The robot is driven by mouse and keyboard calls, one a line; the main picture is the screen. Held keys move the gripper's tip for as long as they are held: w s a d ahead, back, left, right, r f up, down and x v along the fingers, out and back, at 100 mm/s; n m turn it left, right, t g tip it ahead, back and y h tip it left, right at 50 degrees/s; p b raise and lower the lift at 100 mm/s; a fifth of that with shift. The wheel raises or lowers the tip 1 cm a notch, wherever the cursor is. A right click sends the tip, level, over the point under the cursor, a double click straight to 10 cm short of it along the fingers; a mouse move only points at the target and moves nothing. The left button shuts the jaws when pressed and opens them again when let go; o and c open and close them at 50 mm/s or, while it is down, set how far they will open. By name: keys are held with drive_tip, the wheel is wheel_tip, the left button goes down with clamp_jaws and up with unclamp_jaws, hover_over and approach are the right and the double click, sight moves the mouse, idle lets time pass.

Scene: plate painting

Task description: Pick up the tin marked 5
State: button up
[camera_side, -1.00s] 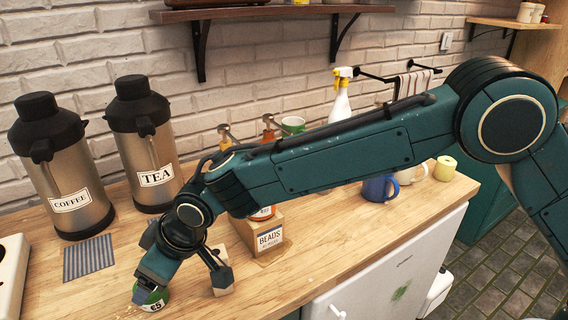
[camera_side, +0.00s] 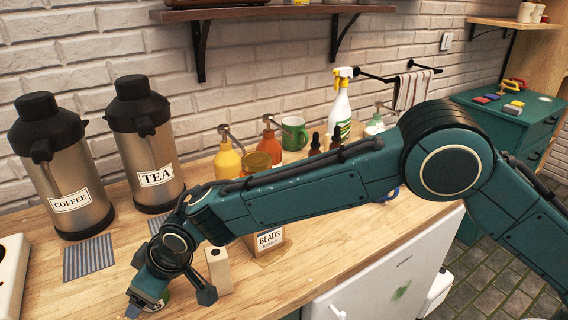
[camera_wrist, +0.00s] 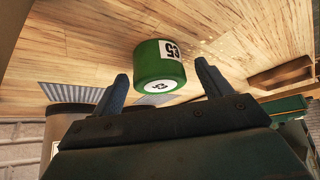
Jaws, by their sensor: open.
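A green tin (camera_wrist: 158,62) with a white label stands on the wooden worktop in the wrist view. The label and the round lid mark show a 5 beside another character. My gripper (camera_wrist: 163,85) is open, with one finger to each side of the tin's near end and visible gaps on both sides. In the side view my gripper (camera_side: 137,303) is low over the front left of the worktop. It hides most of the tin (camera_side: 160,302) there, so contact cannot be told.
A pale wooden block (camera_side: 219,272) and a beads box (camera_side: 268,240) stand right of my gripper. A striped mat (camera_side: 88,257) lies to the left. Coffee (camera_side: 66,180) and tea (camera_side: 150,155) flasks stand behind. The worktop's front edge is close.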

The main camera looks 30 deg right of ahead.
drive_tip(key=shift+w+a+f, duration=0.1)
drive_tip(key=shift+c, duration=0.2)
drive_tip(key=c, duration=1.1)
wheel_tip(320, 180, up, 20)
idle(0.4)
idle(0.5)
